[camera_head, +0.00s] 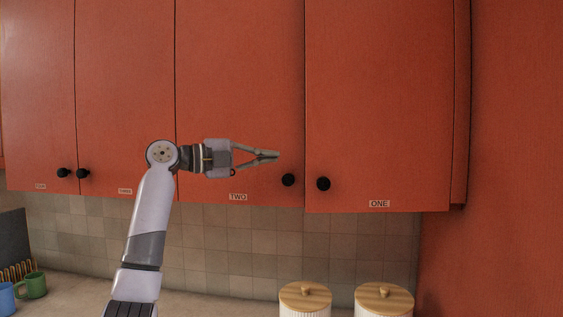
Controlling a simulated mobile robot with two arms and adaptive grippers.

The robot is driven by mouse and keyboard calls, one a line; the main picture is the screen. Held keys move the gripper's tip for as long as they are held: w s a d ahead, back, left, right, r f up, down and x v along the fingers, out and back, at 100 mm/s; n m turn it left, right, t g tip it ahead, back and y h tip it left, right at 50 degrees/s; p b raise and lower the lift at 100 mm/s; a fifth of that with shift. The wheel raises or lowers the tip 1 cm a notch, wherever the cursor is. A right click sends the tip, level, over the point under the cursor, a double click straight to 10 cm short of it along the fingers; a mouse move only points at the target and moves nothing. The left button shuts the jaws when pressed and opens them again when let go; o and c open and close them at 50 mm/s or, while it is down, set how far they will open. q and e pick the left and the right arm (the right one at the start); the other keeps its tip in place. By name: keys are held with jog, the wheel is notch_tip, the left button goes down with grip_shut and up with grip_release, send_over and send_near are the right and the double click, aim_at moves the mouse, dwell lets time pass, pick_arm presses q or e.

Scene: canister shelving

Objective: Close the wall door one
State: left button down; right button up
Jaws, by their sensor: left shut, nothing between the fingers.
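The orange wall door labelled ONE (388,105) is at the right of the row of wall cabinets. Its round black knob (323,184) is near its lower left corner. The door looks shut or nearly shut; its lower left corner sits a little lower than the edge of door TWO (240,75), and I cannot tell if a small gap remains. My left gripper (277,155) is shut and empty in front of door TWO, pointing right, left of and above both knobs. It appears apart from door ONE. My right gripper is not in view.
Door TWO's black knob (289,180) is just left of door ONE's knob. Two more doors with knobs are at left. Below, the counter holds two white canisters with wooden lids (305,296) (384,298), a green mug (33,286) and a blue mug (6,299).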

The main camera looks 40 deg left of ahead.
pick_arm(q)
jog(key=s+d+f+m+g+h+b, duration=0.1)
jog(key=s+d+f+m+h+b, duration=0.15)
jog(key=d+f, duration=0.95)
jog(key=w+f+p, duration=0.1)
jog(key=w+p, duration=0.8)
jog(key=w, duration=0.2)
jog(key=shift+w+d+f+n, duration=0.35)
jog(key=shift+w+d+f, duration=0.05)
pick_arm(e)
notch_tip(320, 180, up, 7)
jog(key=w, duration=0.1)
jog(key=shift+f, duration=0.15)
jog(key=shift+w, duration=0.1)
